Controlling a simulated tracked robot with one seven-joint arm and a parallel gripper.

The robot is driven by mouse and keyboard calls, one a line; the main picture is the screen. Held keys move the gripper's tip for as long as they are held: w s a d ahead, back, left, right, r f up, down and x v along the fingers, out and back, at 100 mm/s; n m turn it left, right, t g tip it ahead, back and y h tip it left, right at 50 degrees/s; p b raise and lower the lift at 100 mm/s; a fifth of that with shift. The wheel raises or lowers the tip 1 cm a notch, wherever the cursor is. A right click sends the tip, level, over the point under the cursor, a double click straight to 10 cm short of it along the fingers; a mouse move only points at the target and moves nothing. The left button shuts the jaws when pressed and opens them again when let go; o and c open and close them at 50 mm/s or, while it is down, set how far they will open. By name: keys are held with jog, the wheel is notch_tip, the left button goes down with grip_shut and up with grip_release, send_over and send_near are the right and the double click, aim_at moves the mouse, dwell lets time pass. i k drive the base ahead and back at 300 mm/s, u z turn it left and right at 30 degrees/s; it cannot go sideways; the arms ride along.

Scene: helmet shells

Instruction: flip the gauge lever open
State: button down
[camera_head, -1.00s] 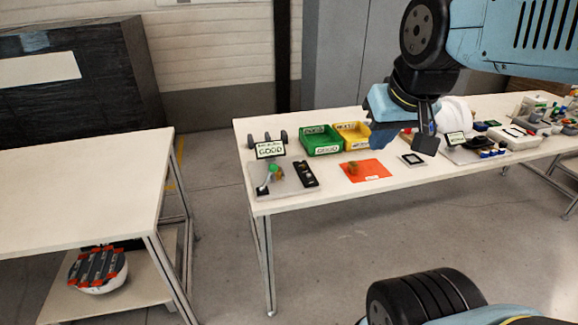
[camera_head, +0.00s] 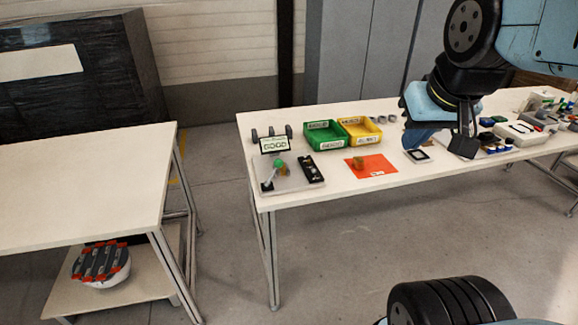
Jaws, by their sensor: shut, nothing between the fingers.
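The gauge (camera_head: 285,176) is a grey plate near the left end of the long white table, with a small sign (camera_head: 275,145) reading GOOD at its back. Its lever (camera_head: 270,178) is a thin rod standing up at a tilt, next to a green round part (camera_head: 281,167). Whether the lever counts as open or closed I cannot tell at this size. My gripper (camera_head: 464,146) hangs over the right half of the table, well to the right of the gauge and apart from it. It is shut with nothing in it. Its fingers point down.
A green bin (camera_head: 325,136) and a yellow bin (camera_head: 360,131) stand behind the gauge's right side. An orange mat (camera_head: 375,173) with a small brown part lies to the right. Tools and parts crowd the table's right end. Another table (camera_head: 80,175) stands left across a floor gap.

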aim_at(277, 164)
jog(key=u, duration=0.05)
jog(key=k, duration=0.9)
jog(key=u, duration=0.4)
jog(key=i, duration=1)
jog(key=z, duration=0.05)
